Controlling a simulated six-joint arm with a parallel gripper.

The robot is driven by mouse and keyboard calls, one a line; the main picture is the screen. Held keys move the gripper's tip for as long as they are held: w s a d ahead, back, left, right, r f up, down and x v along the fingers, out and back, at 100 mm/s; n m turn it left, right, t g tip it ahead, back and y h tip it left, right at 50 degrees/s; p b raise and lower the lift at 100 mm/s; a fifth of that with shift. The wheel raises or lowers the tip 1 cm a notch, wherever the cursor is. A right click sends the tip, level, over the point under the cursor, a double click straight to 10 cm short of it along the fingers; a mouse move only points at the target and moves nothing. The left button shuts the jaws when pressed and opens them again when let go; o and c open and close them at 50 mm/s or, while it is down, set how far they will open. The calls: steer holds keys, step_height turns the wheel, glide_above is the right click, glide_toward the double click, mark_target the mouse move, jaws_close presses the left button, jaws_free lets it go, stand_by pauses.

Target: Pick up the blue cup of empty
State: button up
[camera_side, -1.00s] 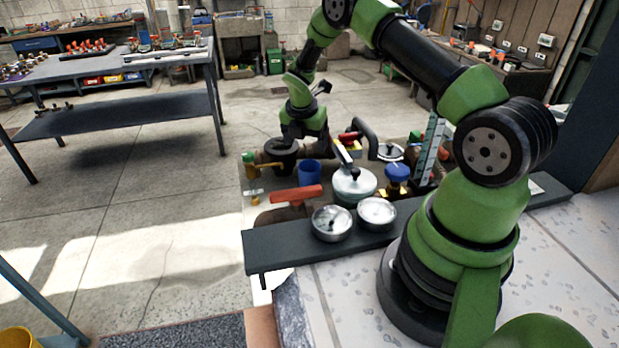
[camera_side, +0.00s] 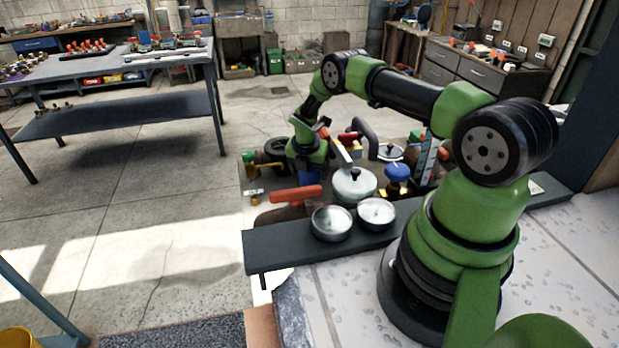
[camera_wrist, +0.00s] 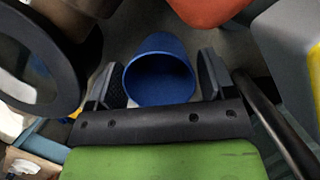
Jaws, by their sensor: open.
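The blue cup (camera_wrist: 158,82) is in the wrist view, between the two fingers of my gripper (camera_wrist: 160,74). Its open mouth faces the camera and its inside looks empty. One finger is on each side of the cup, and a narrow gap shows on the right. On the left the finger is close to the cup, and I cannot tell if it touches. In the side view my gripper (camera_side: 307,170) points down where the cup stands and hides most or all of it. The gripper is open.
Around the cup are a red-orange handle (camera_side: 296,193), a lidded pot (camera_side: 354,186), a blue-topped valve (camera_side: 397,172) and two round gauges (camera_side: 332,223) on a dark ledge. A black round part (camera_wrist: 30,62) is close on the left in the wrist view. The stand is crowded.

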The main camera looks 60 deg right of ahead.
steer(key=shift+c, duration=0.2)
steer(key=c, duration=0.6)
steer(key=shift+r, duration=0.1)
